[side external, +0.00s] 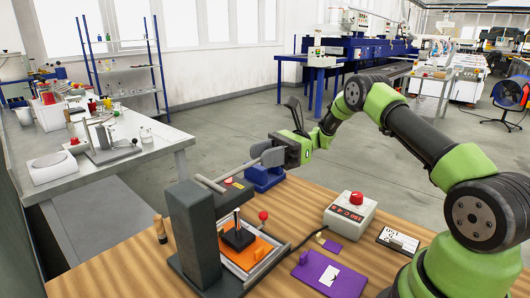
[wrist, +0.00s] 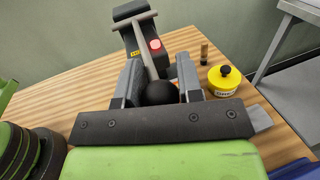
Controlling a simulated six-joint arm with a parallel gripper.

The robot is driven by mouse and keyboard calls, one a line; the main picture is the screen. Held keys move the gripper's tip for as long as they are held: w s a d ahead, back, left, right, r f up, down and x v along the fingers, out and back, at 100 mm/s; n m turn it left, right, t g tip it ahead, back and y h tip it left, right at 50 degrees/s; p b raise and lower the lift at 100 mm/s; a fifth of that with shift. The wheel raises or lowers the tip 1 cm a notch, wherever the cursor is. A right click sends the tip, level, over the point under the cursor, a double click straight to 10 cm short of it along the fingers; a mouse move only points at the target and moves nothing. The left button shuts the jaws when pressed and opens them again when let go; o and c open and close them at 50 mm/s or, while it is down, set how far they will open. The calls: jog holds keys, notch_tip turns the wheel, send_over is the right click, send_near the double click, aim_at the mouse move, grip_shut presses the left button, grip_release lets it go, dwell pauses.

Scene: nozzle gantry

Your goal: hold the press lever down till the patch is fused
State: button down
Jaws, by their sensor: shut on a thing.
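The press (side external: 190,232) is a dark grey column on a base at the front left of the wooden table. Its lever (side external: 208,184) reaches from the column top to my gripper (side external: 268,155). In the wrist view, the lever's black ball knob (wrist: 160,94) sits between the two fingers of my gripper (wrist: 160,88), which is shut on it. A dark pressing plate (side external: 238,236) is over an orange piece (side external: 262,247) on the press bed. I cannot tell whether it touches, and the patch under it is hidden. A red round spot (wrist: 155,44) shows on the column top.
A control box (side external: 350,215) with a red knob stands right of the press. A purple piece (side external: 318,275) and a black-and-white card (side external: 397,240) lie in front. A wooden peg (wrist: 204,52) and a yellow pot (wrist: 225,83) stand near the lever side.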

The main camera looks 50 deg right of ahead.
jog(key=c, duration=0.8)
grip_release()
jog(key=shift+f, duration=0.1)
jog(key=v, duration=1)
